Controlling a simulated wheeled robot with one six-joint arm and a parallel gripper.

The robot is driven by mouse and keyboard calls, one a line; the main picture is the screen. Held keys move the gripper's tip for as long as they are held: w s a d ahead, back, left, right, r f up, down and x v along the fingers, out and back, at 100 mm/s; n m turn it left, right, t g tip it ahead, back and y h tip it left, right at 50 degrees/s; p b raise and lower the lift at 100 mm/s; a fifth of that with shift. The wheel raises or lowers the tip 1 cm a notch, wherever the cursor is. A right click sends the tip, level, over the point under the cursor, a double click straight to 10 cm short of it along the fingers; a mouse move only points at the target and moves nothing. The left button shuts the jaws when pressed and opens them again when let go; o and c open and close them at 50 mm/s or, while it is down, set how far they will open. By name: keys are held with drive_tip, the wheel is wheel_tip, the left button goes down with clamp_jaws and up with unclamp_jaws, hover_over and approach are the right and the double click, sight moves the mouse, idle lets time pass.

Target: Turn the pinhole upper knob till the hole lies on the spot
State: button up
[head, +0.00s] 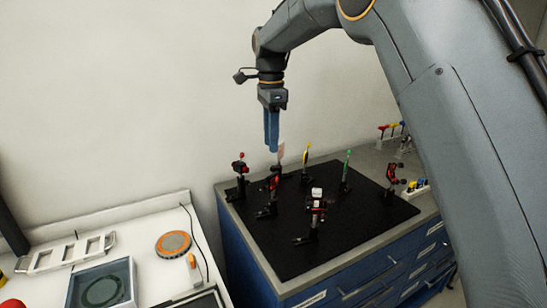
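My gripper (272,146) hangs pointing down above the back left part of the black breadboard (355,222). Its blue fingers are seen nearly edge-on, so I cannot tell whether they are open or shut. Several small black and red optic mounts stand on posts: one at the back left (239,168), one below the gripper (273,185), one at the front with a whitish top (317,206) and one at the right (391,176). I cannot tell which is the pinhole. Its upper knob, hole and the spot are too small to make out. A pale pinkish card (281,151) stands close by the fingertips.
A yellow-topped post (306,154) and a green-topped post (347,158) stand at the back of the board. The board lies on a blue drawer cabinet (245,262). A white bench (155,282) at the left holds an orange disc (173,244) and trays. A wall is behind.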

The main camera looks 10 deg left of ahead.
sight(273, 167)
drive_tip(key=f+p, duration=0.1)
drive_tip(key=f, duration=0.1)
drive_tip(key=f+p, duration=0.1)
drive_tip(key=f, duration=0.1)
drive_tip(key=f+p, duration=0.1)
drive_tip(key=f, duration=0.2)
drive_tip(key=shift+w+d+f, duration=0.1)
drive_tip(key=shift+d, duration=0.15)
